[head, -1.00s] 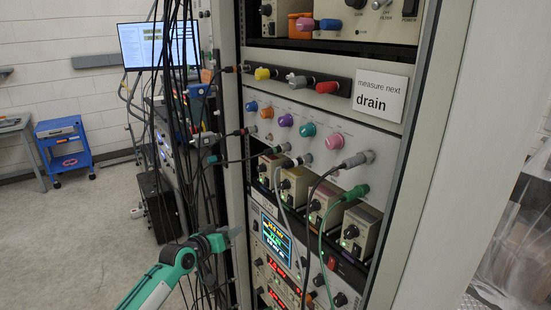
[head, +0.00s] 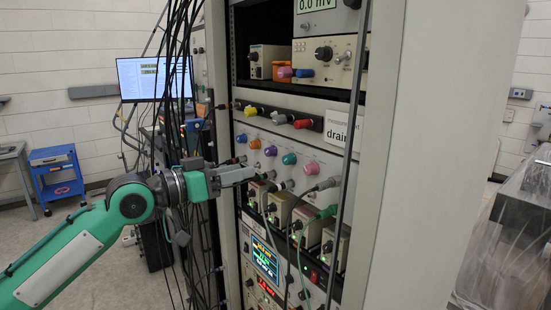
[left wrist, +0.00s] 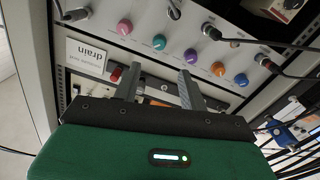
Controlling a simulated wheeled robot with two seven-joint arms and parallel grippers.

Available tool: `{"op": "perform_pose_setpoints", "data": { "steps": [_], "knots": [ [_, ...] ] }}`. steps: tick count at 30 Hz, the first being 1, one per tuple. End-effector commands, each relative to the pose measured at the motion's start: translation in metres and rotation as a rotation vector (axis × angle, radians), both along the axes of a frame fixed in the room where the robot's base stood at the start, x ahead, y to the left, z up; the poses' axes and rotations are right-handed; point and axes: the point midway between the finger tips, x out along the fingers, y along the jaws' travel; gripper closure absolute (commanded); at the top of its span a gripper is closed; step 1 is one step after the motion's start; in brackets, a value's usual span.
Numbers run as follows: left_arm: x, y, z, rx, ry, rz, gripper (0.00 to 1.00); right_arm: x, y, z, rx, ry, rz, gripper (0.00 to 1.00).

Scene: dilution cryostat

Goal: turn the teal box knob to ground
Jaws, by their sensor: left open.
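The teal knob (head: 289,159) is on the white panel in the rack, between a purple and a pink knob. It also shows in the left wrist view (left wrist: 159,42), where the panel appears upside down. Below the panel, several small beige boxes (head: 278,208) carry black knobs; I cannot make out a teal box or a ground mark. My left gripper (head: 250,174) is in front of the rack, left of and a little below the teal knob. In the left wrist view its fingers (left wrist: 158,76) are apart and empty, pointing toward the panel. My right gripper is not in view.
Cables plug into connectors along the panel's lower edge and hang before the boxes. A thick black cable bundle (head: 180,60) hangs beside my left arm. A "drain" card (head: 341,130) is on the rack's right. A blue cart (head: 58,175) stands far left.

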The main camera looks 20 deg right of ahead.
Motion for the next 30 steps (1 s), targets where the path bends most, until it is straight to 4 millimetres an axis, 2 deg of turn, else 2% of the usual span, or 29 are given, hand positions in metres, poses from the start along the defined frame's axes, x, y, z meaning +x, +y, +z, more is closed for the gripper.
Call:
{"op": "perform_pose_setpoints", "data": {
  "steps": [1, 9, 15, 21, 28, 30],
  "knots": [
    [0.003, -0.012, 0.006, -0.001, 0.002, -0.002, 0.57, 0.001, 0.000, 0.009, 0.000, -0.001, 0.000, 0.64],
    [0.022, -0.065, 0.005, 0.000, 0.001, 0.000, 0.57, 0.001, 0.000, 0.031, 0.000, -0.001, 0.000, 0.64],
    [0.032, -0.091, 0.003, -0.001, 0.001, 0.001, 0.57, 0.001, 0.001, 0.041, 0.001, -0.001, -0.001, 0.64],
    [0.035, -0.101, 0.001, 0.000, 0.000, 0.002, 0.57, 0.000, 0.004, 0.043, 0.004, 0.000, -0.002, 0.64],
    [0.035, -0.101, 0.000, -0.001, 0.000, 0.002, 0.57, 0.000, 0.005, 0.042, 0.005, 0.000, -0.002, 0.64],
    [0.035, -0.101, 0.000, -0.001, 0.000, 0.002, 0.69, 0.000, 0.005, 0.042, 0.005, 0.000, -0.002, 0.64]
  ]
}}
